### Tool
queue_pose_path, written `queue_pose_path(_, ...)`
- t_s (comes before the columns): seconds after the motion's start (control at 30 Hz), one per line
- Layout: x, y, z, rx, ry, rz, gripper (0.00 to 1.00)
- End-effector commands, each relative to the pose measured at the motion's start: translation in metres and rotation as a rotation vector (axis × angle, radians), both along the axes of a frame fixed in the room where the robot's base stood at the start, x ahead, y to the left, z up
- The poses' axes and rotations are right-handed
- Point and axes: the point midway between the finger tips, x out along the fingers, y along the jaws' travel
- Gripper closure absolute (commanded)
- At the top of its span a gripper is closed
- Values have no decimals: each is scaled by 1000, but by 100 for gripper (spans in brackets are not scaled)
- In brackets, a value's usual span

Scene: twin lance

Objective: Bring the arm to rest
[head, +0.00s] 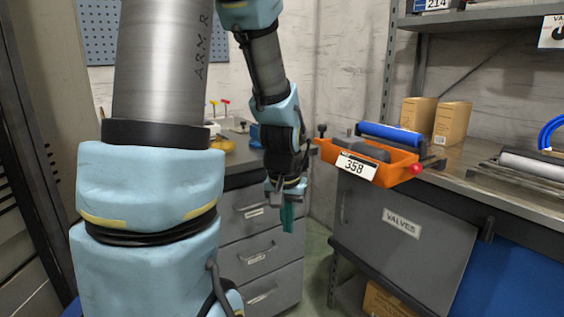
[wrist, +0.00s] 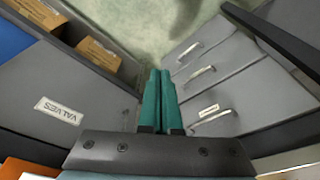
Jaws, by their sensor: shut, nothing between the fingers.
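My arm (head: 150,190), with light blue joint covers and grey metal links, fills the left and middle of the head view. It bends down so that my gripper (head: 287,220) hangs with its teal fingers pointing at the floor, in front of the grey drawers. In the wrist view my gripper (wrist: 160,75) shows its two teal fingers side by side, closed together with nothing between them. They point down into the gap between the drawers and the valves cabinet.
An orange tray (head: 402,172) labelled 358 stands at the bench edge, right of my gripper. Grey drawers (head: 262,245) are behind my gripper; a grey VALVES door (head: 385,235) is to its right. Cardboard boxes (head: 452,123) stand on the right bench. Floor (head: 318,245) shows between the cabinets.

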Motion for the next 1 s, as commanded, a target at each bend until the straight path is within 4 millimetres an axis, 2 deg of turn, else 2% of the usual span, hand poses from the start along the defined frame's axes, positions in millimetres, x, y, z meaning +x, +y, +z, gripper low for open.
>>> queue_pose_path(0.03, -9, 23, 4, 6, 11, 48, 100)
queue_pose_path(0.23, -55, 89, 12, 7, 66, 209, 100)
queue_pose_path(0.3, -53, 86, 34, 8, 67, 197, 100)
queue_pose_path(0.47, -53, 85, 64, 8, 66, 195, 100)
queue_pose_path(0.73, -52, 84, 127, 8, 66, 194, 100)
queue_pose_path(0.83, -52, 84, 141, 8, 66, 193, 100)
queue_pose_path(1.0, -52, 84, 147, 8, 66, 193, 100)
